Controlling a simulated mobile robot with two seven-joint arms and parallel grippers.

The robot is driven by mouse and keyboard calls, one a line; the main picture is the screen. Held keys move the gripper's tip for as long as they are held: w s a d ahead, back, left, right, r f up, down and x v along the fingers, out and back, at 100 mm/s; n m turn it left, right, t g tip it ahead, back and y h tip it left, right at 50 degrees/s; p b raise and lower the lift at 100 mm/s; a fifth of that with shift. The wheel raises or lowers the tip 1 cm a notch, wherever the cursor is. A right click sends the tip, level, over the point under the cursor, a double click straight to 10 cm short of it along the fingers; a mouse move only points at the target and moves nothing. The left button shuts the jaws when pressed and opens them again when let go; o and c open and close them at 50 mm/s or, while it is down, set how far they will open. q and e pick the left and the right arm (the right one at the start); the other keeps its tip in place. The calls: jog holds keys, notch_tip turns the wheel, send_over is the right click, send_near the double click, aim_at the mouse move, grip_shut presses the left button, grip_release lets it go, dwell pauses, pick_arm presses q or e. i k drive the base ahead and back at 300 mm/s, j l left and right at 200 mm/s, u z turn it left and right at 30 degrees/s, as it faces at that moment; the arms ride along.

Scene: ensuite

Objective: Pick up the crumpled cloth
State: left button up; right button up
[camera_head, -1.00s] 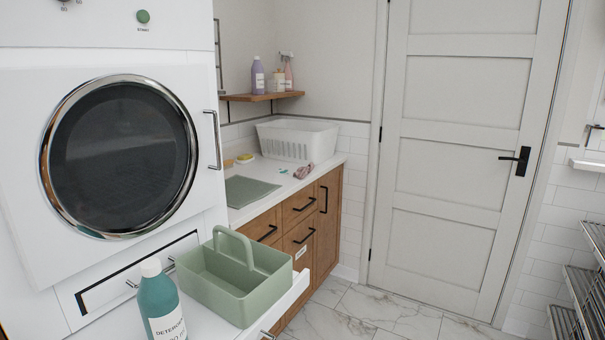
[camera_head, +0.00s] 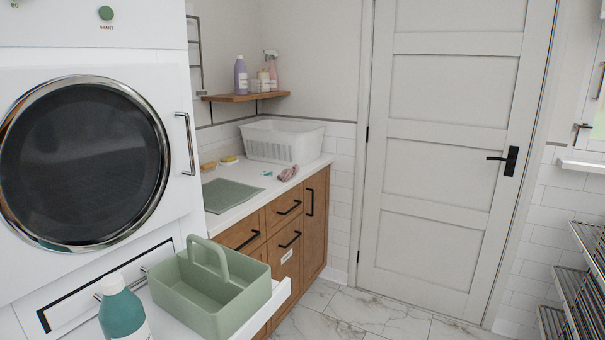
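A small crumpled cloth (camera_head: 288,173), dull pink or mauve, lies on the white counter (camera_head: 237,213) near its front edge. It is just in front of the white laundry basket (camera_head: 284,142). A flat grey-green mat or folded cloth (camera_head: 231,196) lies further left on the same counter. Neither of my grippers shows in the head view, so their state is hidden.
A green caddy (camera_head: 211,297) and a teal detergent bottle (camera_head: 122,310) stand on a white surface in front of the washer (camera_head: 90,165). Sponges (camera_head: 229,160) and a small teal item lie near the basket. A wire rack (camera_head: 575,290) stands at right. Marble floor before the door (camera_head: 440,150) is clear.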

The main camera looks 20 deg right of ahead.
aim_at(285, 175)
jog(key=i+l+z, duration=1.05)
jog(key=i+z, duration=0.3)
jog(key=i+u, duration=0.1)
jog(key=i, duration=0.9)
